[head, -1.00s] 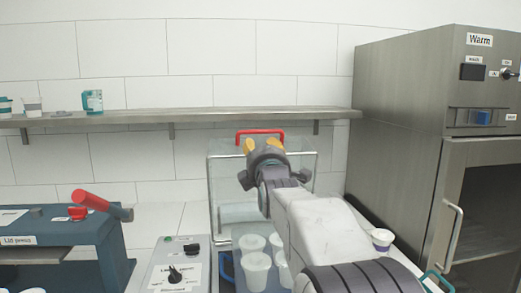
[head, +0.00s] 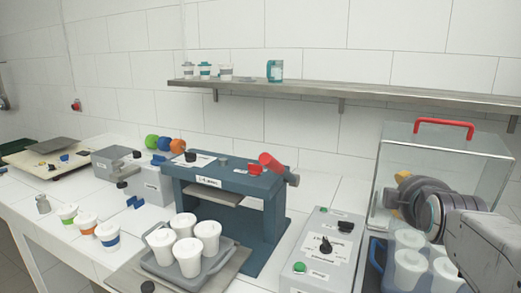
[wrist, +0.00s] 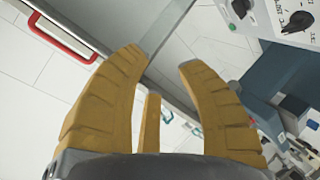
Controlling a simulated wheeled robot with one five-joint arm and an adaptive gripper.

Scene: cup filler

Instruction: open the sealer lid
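The clear sealer lid (head: 455,150) with a red handle (head: 443,123) stands at the right of the head view. It appears raised, upright behind the cups. My gripper (head: 398,196) is in front of the lid's clear panel, below and left of the handle; my arm hides part of the panel. In the wrist view the red handle (wrist: 62,40) lies at the upper left, outside and apart from my fingers. My gripper (wrist: 163,60) is open there, with nothing between the yellow fingers.
White cups (head: 408,268) stand in a blue tray below my gripper. A grey control box (head: 322,250) with a knob and green button is to their left. Farther left are the blue lid press (head: 225,180) and a tray of white cups (head: 188,225). A shelf (head: 300,90) runs above.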

